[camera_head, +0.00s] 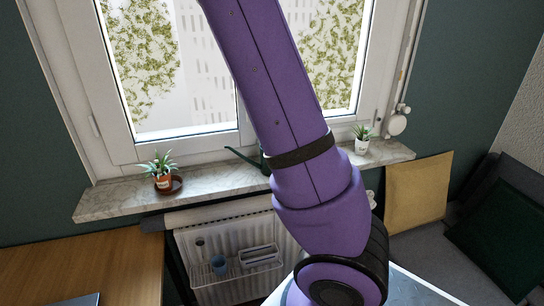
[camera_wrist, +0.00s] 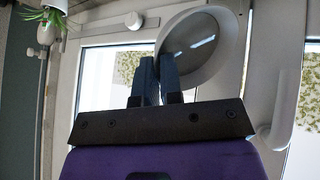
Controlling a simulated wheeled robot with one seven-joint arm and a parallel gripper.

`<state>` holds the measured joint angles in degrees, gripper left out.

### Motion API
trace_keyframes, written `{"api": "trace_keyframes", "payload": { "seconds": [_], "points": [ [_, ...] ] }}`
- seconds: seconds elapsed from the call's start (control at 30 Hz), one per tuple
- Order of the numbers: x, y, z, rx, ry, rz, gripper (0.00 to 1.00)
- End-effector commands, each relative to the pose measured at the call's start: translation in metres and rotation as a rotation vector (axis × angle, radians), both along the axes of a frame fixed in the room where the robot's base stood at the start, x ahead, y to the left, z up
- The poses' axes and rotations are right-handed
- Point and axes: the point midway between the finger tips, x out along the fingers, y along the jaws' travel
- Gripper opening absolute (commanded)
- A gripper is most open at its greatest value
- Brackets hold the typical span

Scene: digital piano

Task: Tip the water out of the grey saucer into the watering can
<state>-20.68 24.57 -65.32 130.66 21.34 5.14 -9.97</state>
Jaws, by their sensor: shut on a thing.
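The grey saucer (camera_wrist: 236,50) is in the wrist view, its round face turned toward the camera and its rim pale. The darker inner disc shows bright glints; I cannot tell how much water is in it. My gripper (camera_wrist: 158,66) has its two dark fingers shut on the saucer's edge. In the head view my purple arm crosses the middle and hides my gripper and the saucer. The dark green watering can (camera_head: 248,157) stands on the windowsill, mostly hidden behind my arm; its spout points left.
The marble windowsill (camera_head: 225,180) bears a terracotta-potted plant (camera_head: 163,182) on a brown saucer at left and a white-potted plant (camera_head: 362,144) at right. Below are a radiator (camera_head: 205,240) and a rack with a blue cup (camera_head: 219,264). The window (camera_head: 190,90) stands close behind.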

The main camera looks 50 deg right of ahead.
Motion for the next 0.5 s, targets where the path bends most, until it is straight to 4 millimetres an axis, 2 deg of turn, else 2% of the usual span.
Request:
{"api": "trace_keyframes", "payload": {
  "seconds": [0.5],
  "points": [
    [-0.0001,0.0020,0.0014,-0.040,0.003,-0.002,0.00]
  ]
}}
